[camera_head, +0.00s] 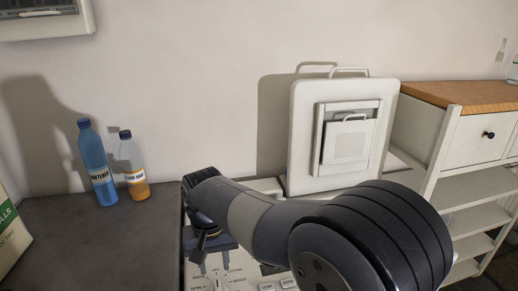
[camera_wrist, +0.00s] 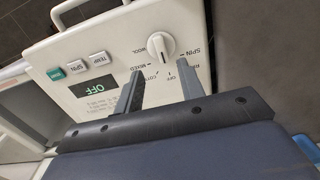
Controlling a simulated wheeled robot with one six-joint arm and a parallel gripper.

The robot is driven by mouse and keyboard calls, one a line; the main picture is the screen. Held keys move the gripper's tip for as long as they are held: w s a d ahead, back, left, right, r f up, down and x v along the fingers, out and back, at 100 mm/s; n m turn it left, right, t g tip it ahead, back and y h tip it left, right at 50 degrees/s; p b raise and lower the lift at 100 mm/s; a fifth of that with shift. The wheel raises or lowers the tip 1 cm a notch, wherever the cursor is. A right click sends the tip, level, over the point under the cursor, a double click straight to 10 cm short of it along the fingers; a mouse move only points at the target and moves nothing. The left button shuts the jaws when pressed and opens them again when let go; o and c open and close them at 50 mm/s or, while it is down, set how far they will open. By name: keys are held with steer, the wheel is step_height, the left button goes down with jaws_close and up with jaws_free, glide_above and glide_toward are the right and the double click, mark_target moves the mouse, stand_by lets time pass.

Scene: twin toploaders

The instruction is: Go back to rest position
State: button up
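My gripper (camera_wrist: 160,70) is open, with its two fingers apart over the control panel (camera_wrist: 120,75) of a white toploader. The panel's round white knob (camera_wrist: 160,45) is just past the fingertips and between their lines. I cannot tell whether the fingers touch the panel. The toploader's lid (camera_head: 302,145) stands open and upright at the back.
A blue softener bottle (camera_head: 96,165) and a bottle of orange liquid (camera_head: 134,170) stand on the dark top (camera_head: 90,240) at left. A green and white box (camera_head: 10,235) is at the left edge. A wooden-topped cabinet (camera_head: 465,95) with shelves stands at right.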

mark_target(221, 290)
step_height(221, 290, down, 10)
steer(key=shift+r, duration=0.15)
steer(key=n, duration=0.4)
steer(key=shift+d+n, duration=0.15)
steer(key=shift+n, duration=0.15)
steer(key=shift+w+d+n, duration=0.1)
steer(key=shift+w+n, duration=0.05)
steer(key=shift+n, duration=1.85)
steer(key=shift+r, duration=0.2)
